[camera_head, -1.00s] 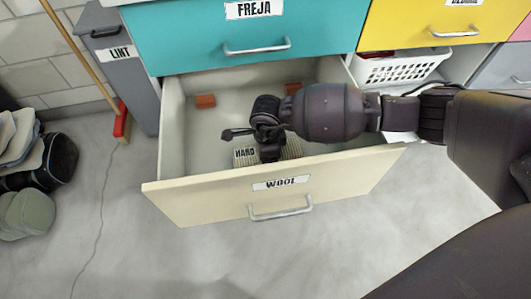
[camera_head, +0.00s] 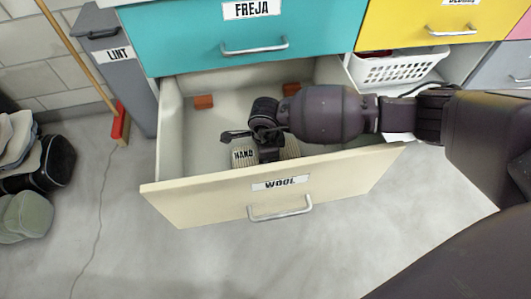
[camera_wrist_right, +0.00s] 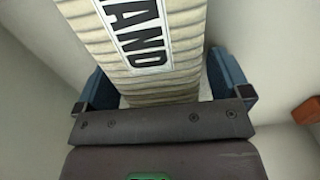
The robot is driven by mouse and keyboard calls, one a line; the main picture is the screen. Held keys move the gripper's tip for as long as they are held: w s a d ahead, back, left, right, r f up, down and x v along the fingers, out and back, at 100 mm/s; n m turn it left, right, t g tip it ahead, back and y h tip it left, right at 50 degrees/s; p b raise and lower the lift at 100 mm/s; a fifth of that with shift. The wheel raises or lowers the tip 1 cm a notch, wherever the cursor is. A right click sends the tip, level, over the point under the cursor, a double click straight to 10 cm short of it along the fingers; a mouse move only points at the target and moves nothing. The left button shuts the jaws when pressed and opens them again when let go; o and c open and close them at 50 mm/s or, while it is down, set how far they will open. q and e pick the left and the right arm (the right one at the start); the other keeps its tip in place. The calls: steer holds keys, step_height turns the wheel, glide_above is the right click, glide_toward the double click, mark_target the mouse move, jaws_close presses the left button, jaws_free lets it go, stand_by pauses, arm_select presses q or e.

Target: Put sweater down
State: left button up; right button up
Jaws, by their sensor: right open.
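The sweater is a cream ribbed bundle (camera_head: 290,147) with a white HAND label, inside the open WOOL drawer (camera_head: 215,203). It lies low behind the drawer front, partly hidden by my right gripper (camera_head: 262,140). In the right wrist view the ribbed sweater (camera_wrist_right: 150,45) runs between the two blue fingers of my right gripper (camera_wrist_right: 160,80). The fingers are spread, one on each side of it. I cannot tell whether they touch it. My left gripper is not in view.
A teal FREJA drawer (camera_head: 190,38) is closed above the open drawer. Two reddish-brown blocks (camera_head: 203,102) sit at the drawer's back. A white basket (camera_head: 400,68) stands at the right. A broom (camera_head: 120,122) leans at the left. Most of the drawer floor is clear.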

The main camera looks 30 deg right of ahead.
steer(key=shift+r, duration=0.45)
step_height(320, 180, up, 10)
steer(key=p, duration=0.4)
steer(key=shift+w+r, duration=0.1)
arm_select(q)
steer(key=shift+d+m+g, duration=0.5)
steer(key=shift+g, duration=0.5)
arm_select(e)
steer(key=shift+r, duration=0.55)
